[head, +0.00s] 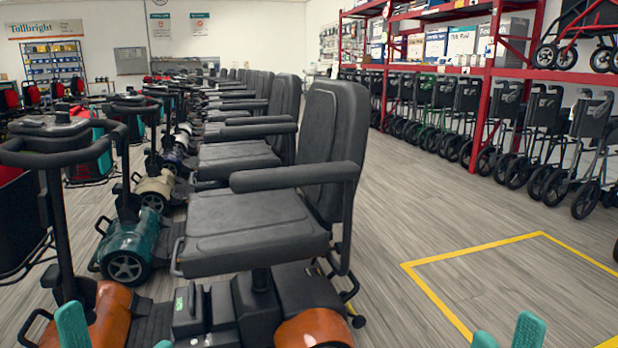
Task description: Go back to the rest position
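My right gripper (507,338) shows at the bottom right edge as two teal fingertips, apart with only floor between them. My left gripper (118,337) shows at the bottom left as two teal fingertips, spread apart in front of the nearest orange scooter (313,329). I see nothing held in either gripper. The rest of both grippers and both arms is below the frame.
The nearest scooter's black seat (255,226) and tiller (62,145) stand close ahead, with a scooter row behind. Rollators (545,120) line the red rack (488,95) at right. A yellow floor outline (432,298) lies at lower right; the grey aisle (440,210) is clear.

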